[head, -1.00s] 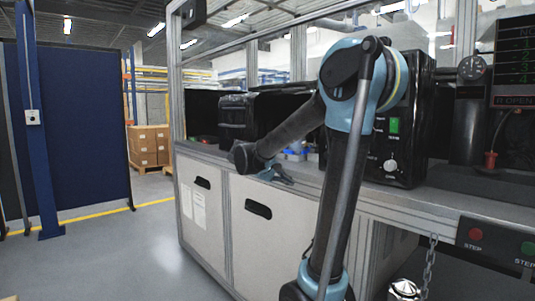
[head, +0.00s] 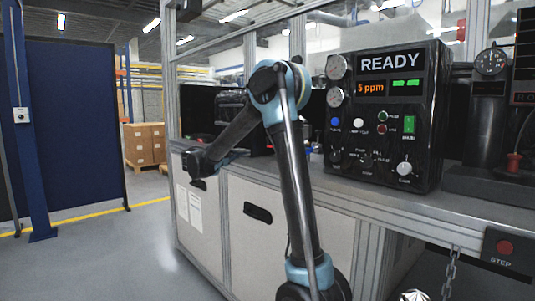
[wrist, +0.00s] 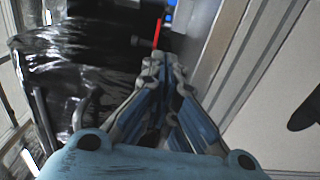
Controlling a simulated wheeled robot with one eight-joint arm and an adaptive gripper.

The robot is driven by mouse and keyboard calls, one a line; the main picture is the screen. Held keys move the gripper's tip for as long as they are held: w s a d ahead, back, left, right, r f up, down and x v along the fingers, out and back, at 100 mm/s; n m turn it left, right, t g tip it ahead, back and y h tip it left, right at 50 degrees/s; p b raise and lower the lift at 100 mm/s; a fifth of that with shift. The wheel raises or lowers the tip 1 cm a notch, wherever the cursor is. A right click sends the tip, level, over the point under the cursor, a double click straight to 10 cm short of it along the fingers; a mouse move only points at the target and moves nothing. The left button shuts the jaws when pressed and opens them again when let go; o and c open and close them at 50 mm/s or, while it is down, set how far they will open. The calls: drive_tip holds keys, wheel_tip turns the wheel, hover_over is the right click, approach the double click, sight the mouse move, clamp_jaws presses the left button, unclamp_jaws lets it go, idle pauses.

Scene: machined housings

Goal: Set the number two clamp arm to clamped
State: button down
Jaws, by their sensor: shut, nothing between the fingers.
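I cannot make out a numbered clamp arm in either view. My gripper (wrist: 166,62) is shut and empty in the wrist view, its fingertips together over the bench edge. A thin red bar (wrist: 157,32) shows just beyond the fingertips; I cannot tell what it belongs to. A glossy black object (wrist: 75,85) fills the left of the wrist view, beside the gripper. In the head view my arm reaches left over the bench front, and its own links mostly hide the gripper. A dark machine (head: 232,106) stands behind the arm.
A black control box (head: 385,120) reading READY, with gauges, lamps and knobs, stands on the bench (head: 400,202). A dark fixture with a dial (head: 490,62) is at right. A STEP button (head: 505,247) is on the bench front. Floor at left is clear.

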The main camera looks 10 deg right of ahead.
drive_tip(key=x, duration=0.9)
drive_tip(key=shift+w+d, duration=0.1)
drive_tip(key=shift+d, duration=0.1)
drive_tip(key=d, duration=0.3)
drive_tip(key=shift+d, duration=0.7)
drive_tip(key=shift+s+a, duration=0.2)
drive_tip(key=shift+s, duration=0.05)
drive_tip(key=shift+d+t, duration=0.1)
drive_tip(key=shift+t, duration=0.2)
